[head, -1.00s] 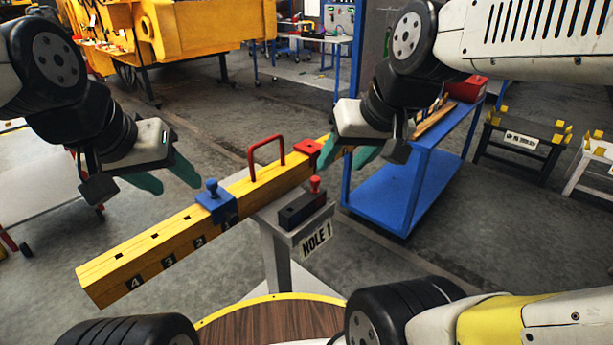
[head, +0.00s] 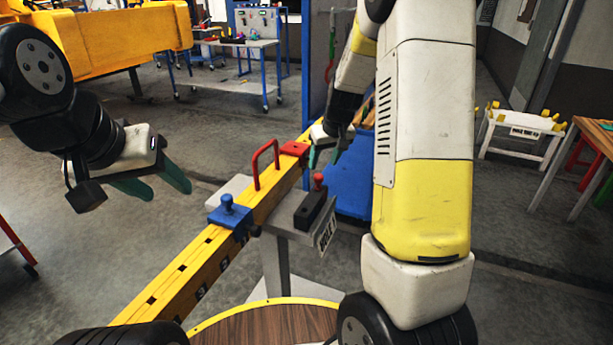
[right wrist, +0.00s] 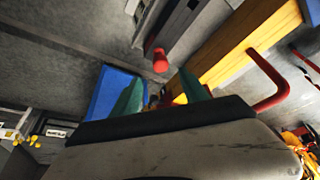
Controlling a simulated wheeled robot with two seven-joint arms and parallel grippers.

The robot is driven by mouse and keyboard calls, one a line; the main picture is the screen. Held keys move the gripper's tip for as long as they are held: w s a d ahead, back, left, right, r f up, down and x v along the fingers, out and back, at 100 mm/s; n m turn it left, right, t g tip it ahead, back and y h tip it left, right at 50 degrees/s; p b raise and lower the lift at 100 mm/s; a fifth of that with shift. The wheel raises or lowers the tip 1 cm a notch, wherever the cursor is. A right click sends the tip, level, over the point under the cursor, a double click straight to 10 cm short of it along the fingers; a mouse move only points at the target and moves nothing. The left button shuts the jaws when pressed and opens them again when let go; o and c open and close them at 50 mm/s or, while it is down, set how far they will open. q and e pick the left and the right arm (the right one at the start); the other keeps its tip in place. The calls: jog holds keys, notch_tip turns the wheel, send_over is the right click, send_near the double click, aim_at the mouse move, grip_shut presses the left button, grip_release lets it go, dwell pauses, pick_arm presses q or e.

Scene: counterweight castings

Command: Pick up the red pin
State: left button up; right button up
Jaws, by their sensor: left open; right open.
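The red pin (head: 318,181) stands upright in a black block (head: 312,208) on the grey stand beside the yellow beam (head: 188,272). In the right wrist view its red knob (right wrist: 160,62) shows just beyond the fingertips. My right gripper (head: 324,158) is open, a little behind and above the pin, with its green fingers apart; it also shows in the right wrist view (right wrist: 160,90). Nothing is between its fingers. My left gripper (head: 168,190) is open and empty, left of the beam. A blue collar with a blue pin (head: 228,208) sits on the beam.
A red handle (head: 265,163) rises from the beam, with a red collar (head: 294,149) behind it. A blue cart (head: 355,188) stands close behind the stand, partly hidden by my right arm. Open floor lies to the left.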

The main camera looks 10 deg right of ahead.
aim_at(319, 175)
jog(key=x, duration=0.8)
jog(key=shift+a+f, duration=0.1)
jog(key=shift+f, duration=0.1)
grip_shut()
